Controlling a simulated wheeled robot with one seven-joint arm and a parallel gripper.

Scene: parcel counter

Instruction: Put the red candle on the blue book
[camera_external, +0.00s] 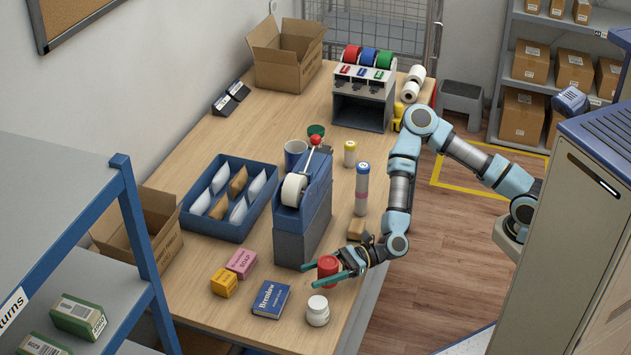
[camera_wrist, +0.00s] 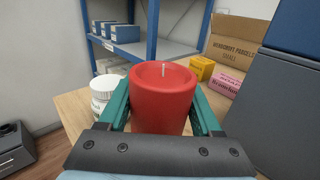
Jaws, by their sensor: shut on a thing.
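The red candle (camera_external: 327,268) is a short thick cylinder near the front right of the counter. My gripper (camera_external: 338,275) is shut on it, with a green finger on each side. In the wrist view the candle (camera_wrist: 163,98) stands upright between the fingers, its white wick showing on top. I cannot tell whether its base touches the counter. The blue book (camera_external: 271,299) lies flat to the left and front of the candle, with nothing on it. The book does not show in the wrist view.
A white jar (camera_external: 318,312) stands just in front of the candle, right of the book. A pink soap box (camera_external: 241,263) and a yellow box (camera_external: 224,283) lie left of the book. The tall blue and grey tape dispenser (camera_external: 302,215) stands behind.

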